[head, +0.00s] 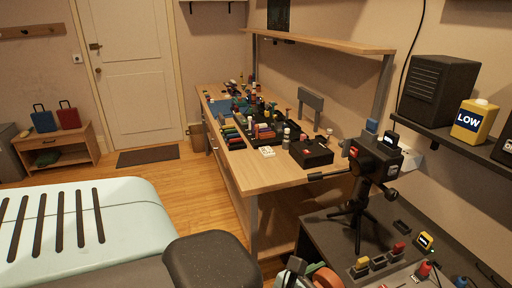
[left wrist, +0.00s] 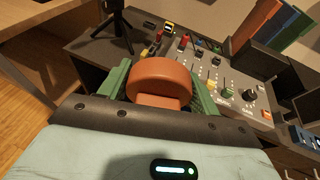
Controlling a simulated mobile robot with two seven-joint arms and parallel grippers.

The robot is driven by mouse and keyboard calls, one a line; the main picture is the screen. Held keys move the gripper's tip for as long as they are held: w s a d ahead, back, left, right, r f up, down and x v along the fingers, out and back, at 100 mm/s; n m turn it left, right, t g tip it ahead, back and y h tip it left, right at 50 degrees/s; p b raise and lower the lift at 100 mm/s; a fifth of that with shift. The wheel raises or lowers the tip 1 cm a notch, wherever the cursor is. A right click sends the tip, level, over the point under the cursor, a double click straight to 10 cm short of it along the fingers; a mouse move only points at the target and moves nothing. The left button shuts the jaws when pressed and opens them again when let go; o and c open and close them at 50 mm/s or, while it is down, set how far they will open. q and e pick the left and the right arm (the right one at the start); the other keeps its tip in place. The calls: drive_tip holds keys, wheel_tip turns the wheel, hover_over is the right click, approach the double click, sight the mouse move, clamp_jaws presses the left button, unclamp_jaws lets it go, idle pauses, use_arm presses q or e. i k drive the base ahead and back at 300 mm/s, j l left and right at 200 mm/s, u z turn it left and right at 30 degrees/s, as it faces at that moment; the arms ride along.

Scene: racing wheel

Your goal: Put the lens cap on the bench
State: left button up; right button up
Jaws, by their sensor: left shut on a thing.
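An orange-brown round thing (left wrist: 160,78), which I take for the lens cap, sits between the green fingers of my left gripper (left wrist: 163,88) in the left wrist view. The gripper is shut on it. It also shows at the bottom edge of the head view (head: 326,278), partly cut off, with the gripper (head: 305,273) beside it. It is in front of the dark desk, apart from the bench. The wooden bench (head: 262,178) stands in the middle of the head view, with bare wood at its near end. My right gripper is not in view.
Many small items crowd the bench's far part; a black box (head: 311,153) and a small white item (head: 267,151) stand nearer. A camera on a tripod (head: 372,160) stands on the dark desk (head: 318,226) between bench and gripper. A shelf (head: 330,38) overhangs the bench.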

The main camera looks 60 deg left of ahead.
sight(258, 174)
drive_tip(key=i+j, duration=0.1)
drive_tip(key=j, duration=0.3)
drive_tip(key=i+j+u, duration=0.1)
drive_tip(key=j, duration=0.35)
drive_tip(key=i+j, duration=0.1)
drive_tip(key=j, duration=0.3)
drive_tip(key=i+j, duration=0.1)
drive_tip(key=j, duration=0.3)
drive_tip(key=i+j+u, duration=0.1)
drive_tip(key=j, duration=0.3)
